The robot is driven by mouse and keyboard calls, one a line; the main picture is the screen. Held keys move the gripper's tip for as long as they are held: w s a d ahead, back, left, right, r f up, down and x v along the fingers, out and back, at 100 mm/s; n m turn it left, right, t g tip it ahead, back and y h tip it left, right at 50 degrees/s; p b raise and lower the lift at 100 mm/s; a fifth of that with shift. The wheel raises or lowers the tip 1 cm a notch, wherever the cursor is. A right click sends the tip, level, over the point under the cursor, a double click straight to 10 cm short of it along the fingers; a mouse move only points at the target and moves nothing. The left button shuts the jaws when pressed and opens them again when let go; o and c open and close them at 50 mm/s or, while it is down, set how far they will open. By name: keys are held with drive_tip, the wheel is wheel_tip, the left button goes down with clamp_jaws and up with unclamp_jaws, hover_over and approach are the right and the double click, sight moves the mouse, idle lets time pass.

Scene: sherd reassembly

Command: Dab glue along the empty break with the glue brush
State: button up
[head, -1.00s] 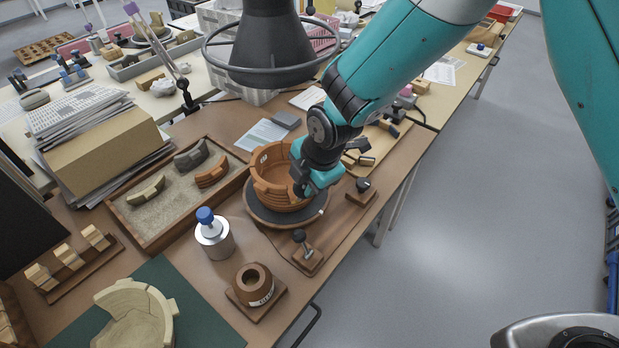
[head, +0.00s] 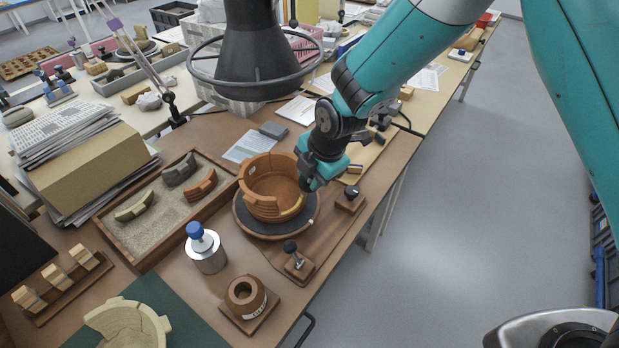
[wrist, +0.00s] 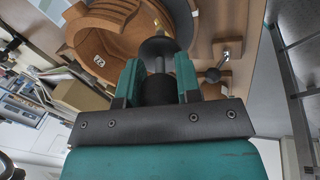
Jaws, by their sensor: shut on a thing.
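The terracotta pot (head: 258,205) stands on a dark round turntable (head: 250,225), its wall broken and lower at the front right. A pale yellow strip (head: 292,212) lies along that low broken edge. My gripper (head: 308,184) is just right of the pot, by its rim. In the wrist view my gripper (wrist: 158,78) is shut on the dark handle of the glue brush (wrist: 158,62), which has a wide round disc. The pot's inside also shows in the wrist view (wrist: 105,40).
A sand tray (head: 150,258) with three sherds lies left of the pot. A silver jar with a blue knob (head: 207,255) and an empty wooden holder (head: 246,300) stand in front. A lamp (head: 250,60) hangs above.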

drive_tip(key=shift+w+d+f+b, duration=0.2)
drive_tip(key=shift+w+f+b, duration=0.15)
drive_tip(key=shift+w, duration=0.3)
drive_tip(key=shift+w+r, duration=0.1)
drive_tip(key=shift+r, duration=0.05)
drive_tip(key=p+v, duration=0.5)
drive_tip(key=v, duration=0.3)
drive_tip(key=shift+r+p, duration=0.3)
drive_tip(key=shift+p, duration=0.1)
drive_tip(key=shift+a, duration=0.1)
idle(0.6)
